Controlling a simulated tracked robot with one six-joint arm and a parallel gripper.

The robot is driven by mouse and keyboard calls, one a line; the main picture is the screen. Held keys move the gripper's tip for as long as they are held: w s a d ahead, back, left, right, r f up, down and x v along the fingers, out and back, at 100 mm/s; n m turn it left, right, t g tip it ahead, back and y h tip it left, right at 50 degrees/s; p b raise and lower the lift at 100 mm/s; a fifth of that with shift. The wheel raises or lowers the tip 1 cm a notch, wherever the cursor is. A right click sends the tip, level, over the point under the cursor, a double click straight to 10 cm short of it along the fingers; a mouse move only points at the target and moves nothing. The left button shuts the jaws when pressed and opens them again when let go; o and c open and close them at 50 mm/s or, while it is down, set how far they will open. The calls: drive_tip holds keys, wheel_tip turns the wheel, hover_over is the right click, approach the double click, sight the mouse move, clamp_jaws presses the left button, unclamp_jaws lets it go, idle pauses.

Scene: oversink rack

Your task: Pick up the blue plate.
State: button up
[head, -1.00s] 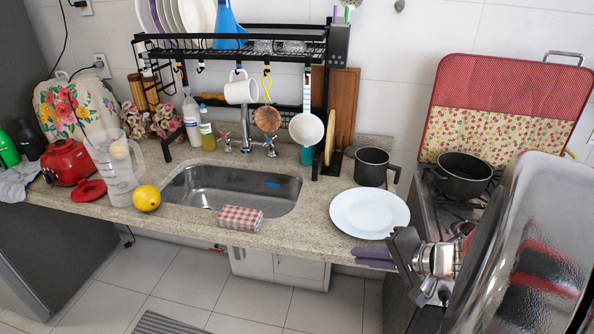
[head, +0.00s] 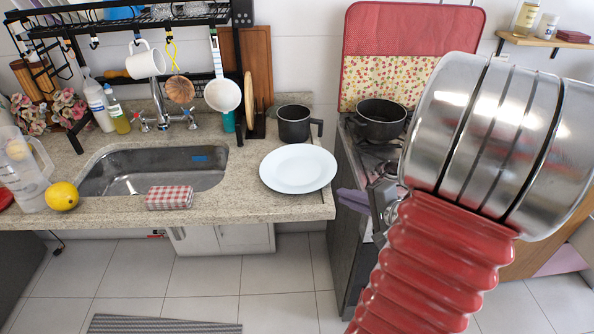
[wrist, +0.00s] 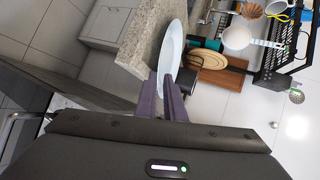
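The plate (head: 298,168) is round and very pale, white with a faint blue tint. It lies flat on the right end of the granite counter in the head view. In the wrist view the plate (wrist: 172,48) shows edge-on, just beyond the fingertips. My gripper (head: 350,197) is just right of the counter's end in the head view, apart from the plate and partly hidden by my arm. In the wrist view my gripper (wrist: 160,82) has two purple fingers with a narrow gap between them. Nothing is held.
A dark mug (head: 296,124) stands behind the plate. A black pot (head: 381,118) sits on the stove to the right. The sink (head: 150,171), a checked sponge (head: 169,197) and a lemon (head: 62,196) are to the left. A black dish rack (head: 135,22) stands above the sink.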

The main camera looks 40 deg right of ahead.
sight(318, 188)
drive_tip(key=shift+x, duration=4.05)
drive_tip(key=shift+x, duration=2.65)
clamp_jaws()
drive_tip(key=shift+f, duration=0.1)
wheel_tip(318, 188, up, 10)
